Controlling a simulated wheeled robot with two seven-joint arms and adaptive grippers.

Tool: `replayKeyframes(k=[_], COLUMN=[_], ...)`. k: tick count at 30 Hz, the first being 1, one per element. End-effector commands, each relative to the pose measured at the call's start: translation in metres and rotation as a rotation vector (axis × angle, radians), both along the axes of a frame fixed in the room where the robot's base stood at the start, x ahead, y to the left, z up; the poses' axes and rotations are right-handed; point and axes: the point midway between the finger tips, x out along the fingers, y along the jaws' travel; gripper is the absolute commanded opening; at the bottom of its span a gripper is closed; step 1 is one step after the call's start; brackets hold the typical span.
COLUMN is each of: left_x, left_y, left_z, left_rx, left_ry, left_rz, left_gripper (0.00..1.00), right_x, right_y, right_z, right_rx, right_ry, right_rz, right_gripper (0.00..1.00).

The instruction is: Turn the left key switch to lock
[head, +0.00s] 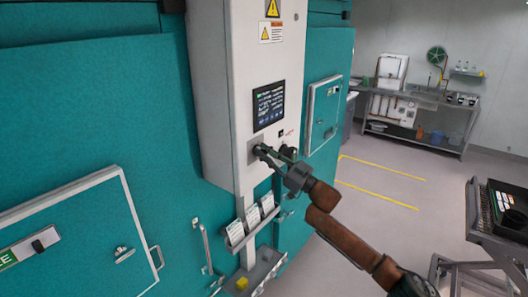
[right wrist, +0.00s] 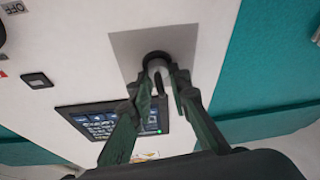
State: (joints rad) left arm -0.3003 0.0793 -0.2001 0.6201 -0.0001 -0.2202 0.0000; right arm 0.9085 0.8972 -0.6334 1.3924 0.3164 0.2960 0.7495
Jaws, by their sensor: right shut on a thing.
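The left key switch is a dark round switch on a square grey plate (head: 252,153), low on the front of the white control panel (head: 213,85). In the right wrist view its black collar (right wrist: 156,60) sits in the grey plate, just beyond my fingertips. My right gripper (head: 264,153) reaches it from the lower right and is shut on the key of this switch. In the right wrist view the gripper's fingers (right wrist: 163,78) close around the key, which they mostly hide. The key's exact angle cannot be told. My left gripper is not in view.
A touchscreen (head: 269,105) is above the switch. A second dark knob (head: 288,152) is close to the right. Card holders (head: 252,217) hang below. Teal chamber walls (head: 90,110) flank the panel. A cart (head: 482,215) stands at the right, with open floor between.

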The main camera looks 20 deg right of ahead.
Motion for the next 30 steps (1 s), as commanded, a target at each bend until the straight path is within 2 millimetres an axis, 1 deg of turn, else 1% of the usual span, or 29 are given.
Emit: replayKeyframes(k=[6,12,21,30], left_x=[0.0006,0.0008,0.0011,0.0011], left_y=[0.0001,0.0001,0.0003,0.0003], left_z=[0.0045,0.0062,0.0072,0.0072], left_rx=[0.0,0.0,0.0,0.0], left_ry=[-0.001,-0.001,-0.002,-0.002], left_rz=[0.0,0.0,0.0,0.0], left_gripper=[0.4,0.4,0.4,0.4], right_x=[0.0006,0.0002,0.0,-0.0002], right_y=[-0.001,-0.0004,0.0002,0.0005], right_z=[0.0015,0.0009,0.0001,0.0], right_rx=[-0.134,-0.219,-0.277,-0.284], right_ry=[-0.104,-0.171,-0.216,-0.222], right_rz=[-0.002,-0.001,0.0,0.0], right_gripper=[0.0,0.0,0.0,0.0])
